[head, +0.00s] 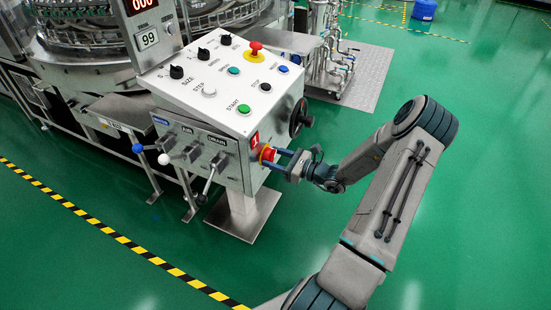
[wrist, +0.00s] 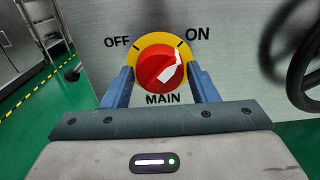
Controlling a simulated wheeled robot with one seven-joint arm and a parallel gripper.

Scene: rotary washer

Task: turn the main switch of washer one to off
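The main switch is a red round knob (wrist: 160,68) on a yellow plate, marked OFF at upper left, ON at upper right and MAIN below. Its white mark leans to the upper right, toward ON. In the head view my gripper (head: 280,160) reaches the switch from the right.
A black handwheel (head: 300,118) sticks out right of the switch, and shows at the right edge of the wrist view (wrist: 300,62). Levers with ball ends (head: 165,158) project from the box front. Green floor lies clear to the right.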

